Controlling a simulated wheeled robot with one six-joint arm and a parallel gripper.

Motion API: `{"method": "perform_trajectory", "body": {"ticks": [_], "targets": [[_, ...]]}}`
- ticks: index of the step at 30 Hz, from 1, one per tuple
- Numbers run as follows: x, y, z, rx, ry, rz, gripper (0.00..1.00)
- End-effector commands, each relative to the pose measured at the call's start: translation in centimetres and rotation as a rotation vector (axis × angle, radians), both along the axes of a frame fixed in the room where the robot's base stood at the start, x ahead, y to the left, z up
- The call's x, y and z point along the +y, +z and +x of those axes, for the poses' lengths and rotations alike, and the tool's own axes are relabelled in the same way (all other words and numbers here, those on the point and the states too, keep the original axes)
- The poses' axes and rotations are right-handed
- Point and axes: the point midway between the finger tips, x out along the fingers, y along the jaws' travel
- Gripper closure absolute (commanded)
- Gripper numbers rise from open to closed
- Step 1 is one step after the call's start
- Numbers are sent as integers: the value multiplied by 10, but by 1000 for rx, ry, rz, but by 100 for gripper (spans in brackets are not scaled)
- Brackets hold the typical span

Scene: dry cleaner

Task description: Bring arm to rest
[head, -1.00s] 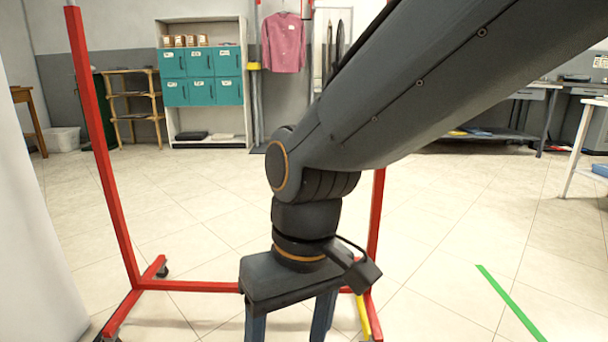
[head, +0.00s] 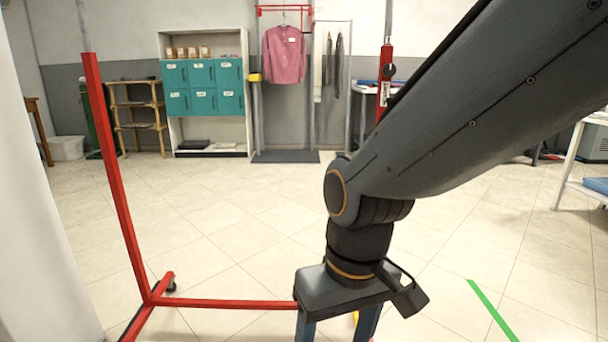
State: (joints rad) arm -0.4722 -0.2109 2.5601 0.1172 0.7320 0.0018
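My arm reaches in from the upper right of the head view and bends down at a dark wrist joint with an orange ring. My gripper (head: 338,330) hangs below it, pointing down, in the lower middle of the view. Its two blue-grey fingers stand apart where they show, with floor visible between them. The fingertips are cut off by the bottom edge of the picture. I see nothing held in the visible part.
A red wheeled rack frame (head: 118,190) stands close, its lower bar passing behind my gripper. A white surface fills the left edge. Teal lockers (head: 203,88), a pink shirt (head: 284,55) and a wooden shelf (head: 139,113) stand at the back. Tiled floor between is clear; green tape (head: 490,309) lies right.

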Motion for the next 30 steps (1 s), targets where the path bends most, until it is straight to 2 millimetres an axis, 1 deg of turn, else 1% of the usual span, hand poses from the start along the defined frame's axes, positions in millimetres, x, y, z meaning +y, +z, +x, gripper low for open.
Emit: {"method": "perform_trajectory", "body": {"ticks": [1,3,14,24,30], "targets": [[-7,18,-1,2,-23,-5,34],[-16,31,0,3,-49,-12,34],[-65,97,0,14,-183,-45,34],[-115,158,-10,28,-307,-73,34],[-139,186,-17,37,-365,-83,34]]}}
